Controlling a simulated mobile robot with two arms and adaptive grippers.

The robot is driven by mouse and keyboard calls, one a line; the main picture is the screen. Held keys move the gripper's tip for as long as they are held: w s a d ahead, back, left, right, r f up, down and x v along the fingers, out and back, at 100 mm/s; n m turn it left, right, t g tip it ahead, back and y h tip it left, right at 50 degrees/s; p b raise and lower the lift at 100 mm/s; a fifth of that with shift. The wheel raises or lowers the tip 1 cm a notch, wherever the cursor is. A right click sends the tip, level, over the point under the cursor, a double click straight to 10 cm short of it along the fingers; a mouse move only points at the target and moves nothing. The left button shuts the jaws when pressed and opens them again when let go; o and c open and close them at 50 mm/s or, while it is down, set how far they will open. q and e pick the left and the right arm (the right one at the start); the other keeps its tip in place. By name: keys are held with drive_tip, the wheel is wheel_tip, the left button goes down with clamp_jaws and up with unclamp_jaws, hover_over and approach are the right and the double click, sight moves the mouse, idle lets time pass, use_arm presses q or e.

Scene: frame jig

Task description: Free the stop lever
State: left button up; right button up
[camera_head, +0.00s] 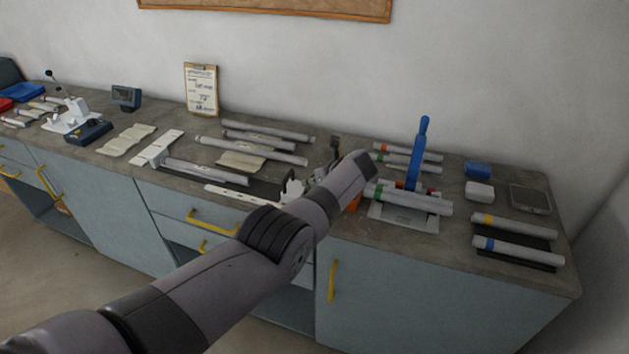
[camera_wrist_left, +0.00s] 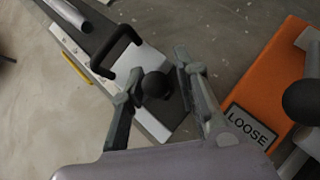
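In the left wrist view, a round black knob (camera_wrist_left: 157,86) lies between the two fingers of my left gripper (camera_wrist_left: 160,80). The fingers are apart, one on each side; I cannot tell whether either touches it. A white plate (camera_wrist_left: 152,124) and a black bar handle (camera_wrist_left: 117,48) are beside it. An orange block (camera_wrist_left: 268,82) with a "LOOSE" label (camera_wrist_left: 248,127) is at the right, with a second black knob (camera_wrist_left: 303,101) on a grey arm. In the head view my left forearm hides most of this area; only a bit of the orange block (camera_head: 353,202) shows. My right gripper is not seen.
A tall blue lever (camera_head: 418,150) stands upright on a fixture with grey tubes (camera_head: 408,200) right of my arm. More tubes (camera_head: 250,150) lie to the left. Two banded tubes (camera_head: 517,250) lie on the right end of the bench (camera_head: 450,250). A clipboard (camera_head: 201,90) leans against the wall.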

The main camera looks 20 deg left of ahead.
use_arm(q)
drive_tip(key=shift+s+r, duration=0.1)
drive_tip(key=v, duration=1.1)
drive_tip(key=shift+s+d+r, duration=0.15)
drive_tip(key=shift+d+r, duration=0.05)
drive_tip(key=shift+d, duration=0.15)
